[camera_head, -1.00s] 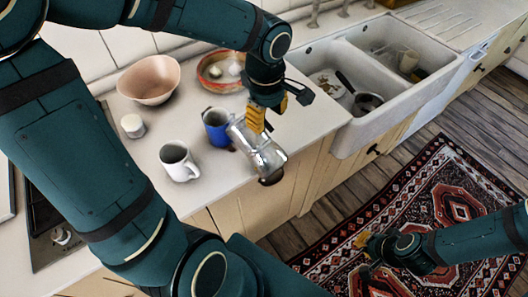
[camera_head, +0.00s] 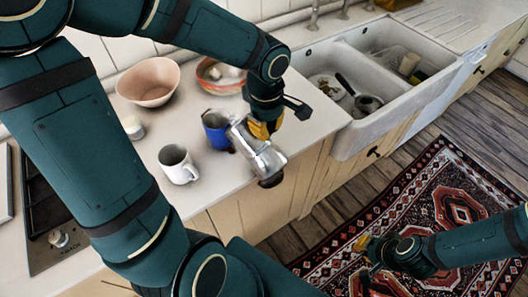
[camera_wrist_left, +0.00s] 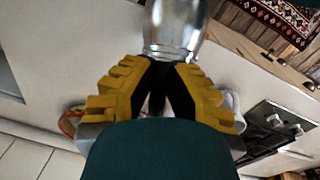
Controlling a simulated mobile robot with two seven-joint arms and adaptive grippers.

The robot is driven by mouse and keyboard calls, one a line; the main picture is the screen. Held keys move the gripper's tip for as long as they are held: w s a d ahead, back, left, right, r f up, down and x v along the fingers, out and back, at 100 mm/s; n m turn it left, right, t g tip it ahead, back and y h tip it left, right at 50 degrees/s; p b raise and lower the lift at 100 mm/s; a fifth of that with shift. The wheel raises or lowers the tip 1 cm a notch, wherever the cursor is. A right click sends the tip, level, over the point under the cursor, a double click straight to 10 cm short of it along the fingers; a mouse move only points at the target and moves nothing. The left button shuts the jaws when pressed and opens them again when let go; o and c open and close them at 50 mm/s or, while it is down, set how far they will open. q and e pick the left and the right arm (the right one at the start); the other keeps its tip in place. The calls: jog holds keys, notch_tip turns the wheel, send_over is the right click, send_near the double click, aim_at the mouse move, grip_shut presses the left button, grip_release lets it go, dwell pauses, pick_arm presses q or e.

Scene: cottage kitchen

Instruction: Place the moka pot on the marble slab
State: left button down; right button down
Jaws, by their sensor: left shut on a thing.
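The silver moka pot (camera_head: 260,153) is tilted in the head view, beside the blue mug and near the counter's front edge. My left gripper (camera_head: 263,129) is shut on it. In the left wrist view, the yellow fingers (camera_wrist_left: 162,82) close at the lower end of the shiny pot (camera_wrist_left: 174,30); the contact is partly hidden. The pot seems to be held above the counter, but the gap is unclear. My right gripper (camera_head: 368,250) is low over the rug, away from the counter; its finger opening is unclear. I cannot make out a marble slab.
A blue mug (camera_head: 215,130) and white mug (camera_head: 178,165) stand left of the pot. A pink bowl (camera_head: 149,82), a small white jar (camera_head: 132,127) and a red-rimmed bowl (camera_head: 205,76) sit farther back. The double sink (camera_head: 350,130) is right; a hob (camera_head: 45,215) is left.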

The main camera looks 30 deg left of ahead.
pick_arm(q)
jog(key=shift+r, duration=0.1)
jog(key=shift+r+p, duration=0.8)
jog(key=shift+r, duration=4.05)
